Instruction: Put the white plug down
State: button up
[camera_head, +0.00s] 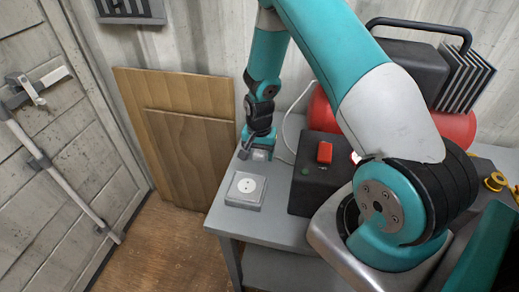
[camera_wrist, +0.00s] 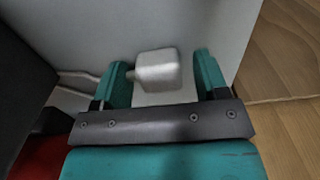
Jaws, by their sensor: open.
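The white plug (camera_wrist: 157,67) lies on the grey table, between and slightly beyond my open fingertips in the wrist view. A white cord leaves it to the left. My gripper (camera_wrist: 162,78) is open, with one teal finger on each side of the plug and gaps visible beside it. In the head view my gripper (camera_head: 258,150) is low over the table's back left corner, and the plug there is small and mostly hidden. A white wall socket (camera_head: 246,186) on a grey block sits in front of the gripper.
The grey table (camera_head: 285,233) ends just left of the socket block. A dark box with a red switch (camera_head: 324,152) stands to the right. A red compressor tank (camera_head: 458,128) is behind it. Wooden boards (camera_head: 185,150) lean on the wall at left.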

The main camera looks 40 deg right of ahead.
aim_at(259, 152)
jog(key=s+a+r+n+b, duration=0.1)
jog(key=a+r+n, duration=0.3)
jog(key=r, duration=1.4)
jog(key=s+a+r+n+y, duration=0.2)
jog(key=s+a+r+n, duration=0.4)
jog(key=s+a, duration=0.3)
jog(key=s+a+r+n+y, duration=0.2)
jog(key=s+a+r+n, duration=0.5)
jog(key=s, duration=0.5)
jog(key=shift+s+a+n, duration=0.15)
jog(key=shift+a+n, duration=0.15)
jog(key=shift+a, duration=0.9)
jog(key=shift+d, duration=0.1)
